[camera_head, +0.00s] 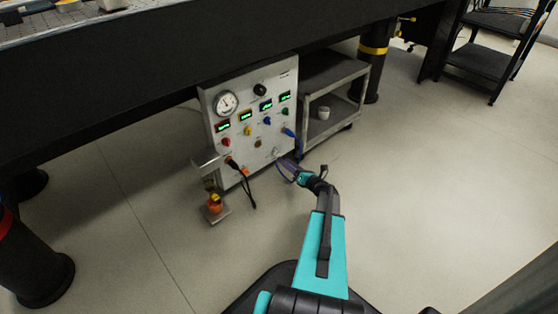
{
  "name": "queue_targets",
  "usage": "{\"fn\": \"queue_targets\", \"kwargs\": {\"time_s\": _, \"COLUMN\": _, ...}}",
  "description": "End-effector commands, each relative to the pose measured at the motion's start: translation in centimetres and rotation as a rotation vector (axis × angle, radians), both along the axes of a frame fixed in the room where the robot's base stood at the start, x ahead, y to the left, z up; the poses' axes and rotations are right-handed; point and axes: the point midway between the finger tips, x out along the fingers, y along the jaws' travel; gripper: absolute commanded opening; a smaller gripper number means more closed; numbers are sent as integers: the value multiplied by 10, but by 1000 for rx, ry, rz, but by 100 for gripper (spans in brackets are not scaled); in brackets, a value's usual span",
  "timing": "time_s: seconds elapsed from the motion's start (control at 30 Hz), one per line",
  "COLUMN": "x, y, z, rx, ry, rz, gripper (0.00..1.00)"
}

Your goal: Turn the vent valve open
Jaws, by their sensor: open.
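A light grey control panel (236,104) stands below the bench. It carries a round gauge (225,103), a black knob (260,90), several green-lit displays and small red, yellow, blue and green knobs. I cannot tell for sure which fitting is the vent valve; a small pale fitting (275,152) at the panel's lower right is closest to my gripper. My gripper (282,164) is open and empty at the panel's lower right edge, pointing at the panel. The fingertips are small here, and I cannot tell whether they touch anything.
A blue cable (292,135) and a black cable (246,188) hang from the panel. A small stand with an orange item (215,204) is at lower left. A grey cart (335,75) with a white cup (323,113) stands right. The bench (150,75) overhangs.

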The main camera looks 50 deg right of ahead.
Motion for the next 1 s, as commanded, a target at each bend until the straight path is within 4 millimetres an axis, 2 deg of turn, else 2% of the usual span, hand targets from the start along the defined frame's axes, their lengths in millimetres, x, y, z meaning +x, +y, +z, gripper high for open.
{"fn": "queue_targets", "kwargs": {"time_s": 0.1, "x": 19, "y": -2, "z": -3, "rx": 0, "ry": 0, "rz": 1, "gripper": 45}}
{"fn": "queue_targets", "kwargs": {"time_s": 0.33, "x": 44, "y": -3, "z": -2, "rx": -1, "ry": 1, "rz": 1, "gripper": 45}}
{"fn": "queue_targets", "kwargs": {"time_s": 0.5, "x": 51, "y": -4, "z": -1, "rx": 0, "ry": 0, "rz": 0, "gripper": 45}}
{"fn": "queue_targets", "kwargs": {"time_s": 0.8, "x": 52, "y": -4, "z": 0, "rx": 0, "ry": 0, "rz": 0, "gripper": 45}}
{"fn": "queue_targets", "kwargs": {"time_s": 0.87, "x": 52, "y": -4, "z": 0, "rx": 0, "ry": 0, "rz": 0, "gripper": 37}}
{"fn": "queue_targets", "kwargs": {"time_s": 1.0, "x": 52, "y": -4, "z": 0, "rx": 0, "ry": 0, "rz": 0, "gripper": 13}}
